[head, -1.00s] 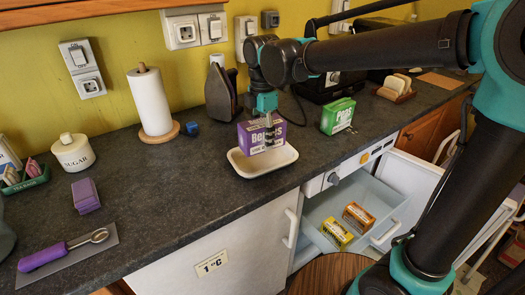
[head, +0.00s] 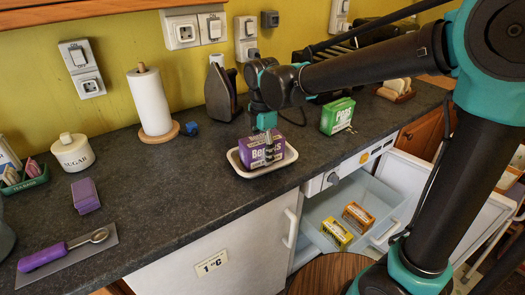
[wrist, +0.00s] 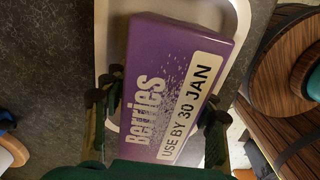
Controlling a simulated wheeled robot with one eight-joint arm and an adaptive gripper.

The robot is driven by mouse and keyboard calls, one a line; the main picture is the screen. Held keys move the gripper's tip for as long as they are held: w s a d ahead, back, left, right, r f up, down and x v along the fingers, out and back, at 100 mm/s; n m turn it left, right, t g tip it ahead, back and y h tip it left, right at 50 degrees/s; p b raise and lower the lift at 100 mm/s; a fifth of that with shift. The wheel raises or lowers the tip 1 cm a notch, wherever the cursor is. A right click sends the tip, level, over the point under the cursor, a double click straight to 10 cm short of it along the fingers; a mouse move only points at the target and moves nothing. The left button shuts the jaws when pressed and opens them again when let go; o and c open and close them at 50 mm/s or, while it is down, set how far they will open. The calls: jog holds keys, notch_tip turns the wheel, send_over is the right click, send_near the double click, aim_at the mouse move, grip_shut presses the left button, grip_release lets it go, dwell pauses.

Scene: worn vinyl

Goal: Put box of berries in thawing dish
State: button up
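The purple box of berries (head: 252,154) is down in the white thawing dish (head: 284,161) on the dark counter. It is slightly turned and looks low inside the rim; its underside is hidden. In the wrist view the box (wrist: 178,80) shows "Berries" and "USE BY 30 JAN", with the dish's pale rim (wrist: 112,28) behind it. My gripper (head: 268,148) comes down over the box. In the wrist view its fingers (wrist: 160,108) lie along both sides and appear shut on the box.
A green box (head: 337,116) stands to the right of the dish, an iron (head: 220,92) and a paper towel roll (head: 150,102) behind it. An open drawer (head: 325,207) below holds a yellow and an orange box.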

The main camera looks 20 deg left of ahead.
aim_at(328, 163)
jog(key=shift+o, duration=1.1)
jog(key=shift+r, duration=0.15)
notch_tip(328, 163, up, 12)
jog(key=shift+r, duration=0.1)
